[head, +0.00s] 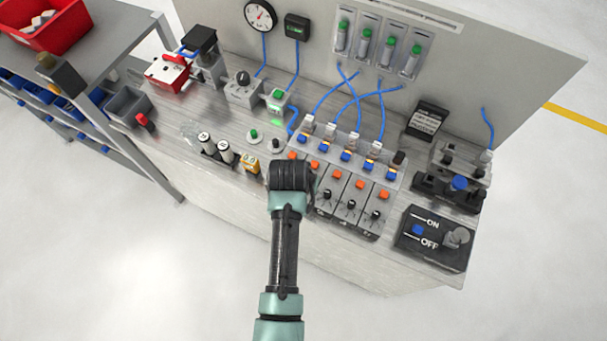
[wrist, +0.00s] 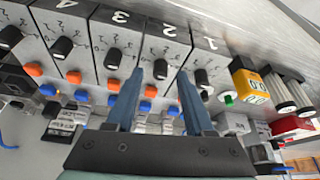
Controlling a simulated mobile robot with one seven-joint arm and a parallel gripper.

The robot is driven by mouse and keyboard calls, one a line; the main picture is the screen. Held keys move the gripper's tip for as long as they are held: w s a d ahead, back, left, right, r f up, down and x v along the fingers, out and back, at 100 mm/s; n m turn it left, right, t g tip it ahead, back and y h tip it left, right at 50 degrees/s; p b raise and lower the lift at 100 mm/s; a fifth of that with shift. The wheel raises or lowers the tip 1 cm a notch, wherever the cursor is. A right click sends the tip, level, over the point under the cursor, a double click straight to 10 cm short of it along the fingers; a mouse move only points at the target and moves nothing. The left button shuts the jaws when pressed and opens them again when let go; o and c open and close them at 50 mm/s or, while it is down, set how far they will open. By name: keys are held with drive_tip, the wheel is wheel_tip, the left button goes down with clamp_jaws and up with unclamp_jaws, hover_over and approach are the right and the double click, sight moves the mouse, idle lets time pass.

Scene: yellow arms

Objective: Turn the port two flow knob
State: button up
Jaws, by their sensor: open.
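The port two flow knob (wrist: 160,69) is a black knob on the grey panel marked 2 in the wrist view, which shows the labels upside down. My gripper (wrist: 160,74) is open, with its two blue-grey fingers on either side of this knob in the picture. I cannot tell whether they touch it. The port one knob (wrist: 202,78) is close beside one finger, and the port three knob (wrist: 113,58) is beyond the other. In the head view, my black wrist (head: 291,176) covers the port one and two knobs and the fingers.
Orange buttons (wrist: 153,91) and blue buttons lie close to the fingers. A yellow block (head: 250,163) and white-topped cylinders (head: 225,149) stand left of the port row. An ON/OFF switch box (head: 431,238) is at the right. Blue tubes (head: 352,88) rise to a back panel.

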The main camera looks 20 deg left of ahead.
drive_tip(key=shift+w+f, duration=0.2)
drive_tip(key=shift+f, duration=0.35)
drive_tip(key=shift+c, duration=0.2)
clamp_jaws()
